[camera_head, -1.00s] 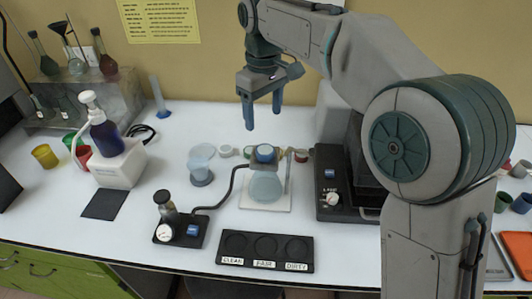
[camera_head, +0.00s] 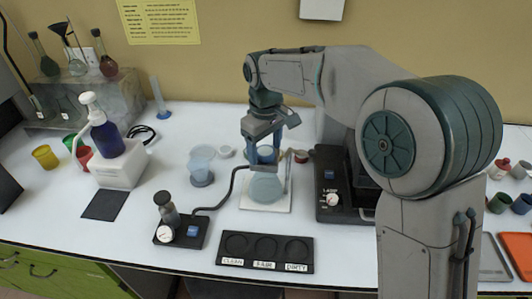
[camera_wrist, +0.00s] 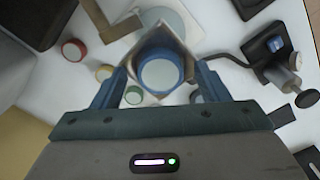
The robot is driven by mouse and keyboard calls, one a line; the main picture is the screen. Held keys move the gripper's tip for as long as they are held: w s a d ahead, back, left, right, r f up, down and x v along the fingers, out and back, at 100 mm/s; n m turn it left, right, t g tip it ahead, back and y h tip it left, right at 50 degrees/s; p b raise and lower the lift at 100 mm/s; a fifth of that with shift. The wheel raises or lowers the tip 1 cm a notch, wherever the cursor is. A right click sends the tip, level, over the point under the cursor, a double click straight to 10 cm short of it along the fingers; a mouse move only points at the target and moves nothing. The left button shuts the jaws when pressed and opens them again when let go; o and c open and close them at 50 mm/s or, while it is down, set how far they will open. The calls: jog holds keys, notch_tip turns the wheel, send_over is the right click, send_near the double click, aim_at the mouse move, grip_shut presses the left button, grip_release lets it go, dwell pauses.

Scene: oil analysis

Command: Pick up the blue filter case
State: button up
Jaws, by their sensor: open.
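A round blue case with a pale top, seemingly the blue filter case (camera_wrist: 162,72), lies between my fingers in the wrist view. In the head view, the blue filter case (camera_head: 266,155) is partly hidden by my gripper (camera_head: 267,153). It is at the back of a pale square plate with a clear round dish. In the wrist view my gripper (camera_wrist: 160,75) is open, one finger on each side of the case, with gaps visible. What supports the case is hard to tell.
A red-rimmed case (camera_wrist: 73,50), a yellow one (camera_wrist: 104,73) and a green one (camera_wrist: 133,95) stand nearby. A black device (camera_head: 333,195) is to the right. A gauge pump (camera_head: 180,228) and a labelled black tray (camera_head: 265,252) stand in front. A translucent cup (camera_head: 201,160) is left.

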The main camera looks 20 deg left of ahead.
jog(key=c, duration=1.1)
jog(key=shift+o, duration=0.2)
jog(key=shift+r, duration=0.15)
